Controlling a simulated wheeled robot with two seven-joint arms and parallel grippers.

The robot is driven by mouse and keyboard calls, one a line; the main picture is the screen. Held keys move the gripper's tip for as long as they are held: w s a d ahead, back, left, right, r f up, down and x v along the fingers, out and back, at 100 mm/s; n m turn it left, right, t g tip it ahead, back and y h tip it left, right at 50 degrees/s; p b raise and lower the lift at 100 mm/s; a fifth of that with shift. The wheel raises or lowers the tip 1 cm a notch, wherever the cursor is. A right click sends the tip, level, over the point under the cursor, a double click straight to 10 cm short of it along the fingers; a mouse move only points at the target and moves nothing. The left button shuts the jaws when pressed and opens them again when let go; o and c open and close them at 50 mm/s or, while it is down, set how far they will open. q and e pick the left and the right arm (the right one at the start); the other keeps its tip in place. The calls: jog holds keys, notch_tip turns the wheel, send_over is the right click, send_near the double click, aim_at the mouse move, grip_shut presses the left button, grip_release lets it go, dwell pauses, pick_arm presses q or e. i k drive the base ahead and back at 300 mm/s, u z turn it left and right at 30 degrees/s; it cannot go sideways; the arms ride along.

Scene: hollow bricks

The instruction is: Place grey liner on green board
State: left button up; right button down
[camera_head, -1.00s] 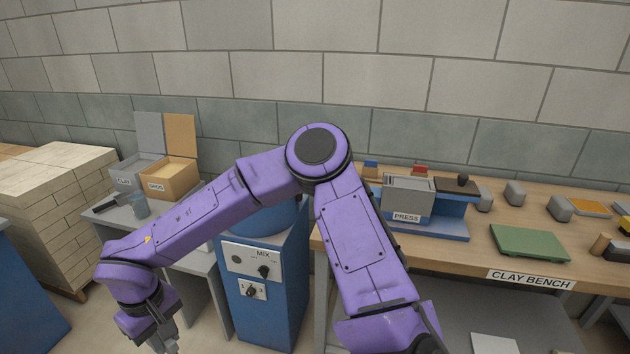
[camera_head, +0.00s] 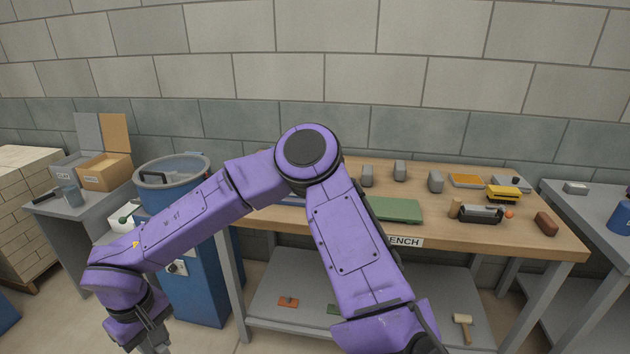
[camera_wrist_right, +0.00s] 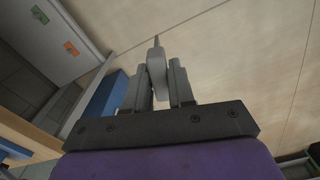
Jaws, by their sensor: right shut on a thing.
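The green board (camera_head: 398,209) lies flat on the wooden bench in the head view, its left end close behind my purple arm. My right arm crosses this view, and its gripper (camera_head: 155,345) hangs low at the bottom left, cut by the frame edge. In the right wrist view my right gripper (camera_wrist_right: 159,85) is shut on a grey piece, taken as the grey liner (camera_wrist_right: 156,68), which shows narrow between the fingers. The gripper is away from the board, over the floor. My left gripper is not in view.
Several grey blocks (camera_head: 400,171) stand behind the board on the bench (camera_head: 450,235). A roller (camera_head: 480,213), a yellow tool (camera_head: 504,194) and a brown block (camera_head: 546,223) lie to its right.

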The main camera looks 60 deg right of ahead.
aim_at(392, 207)
jog(key=z, duration=1.85)
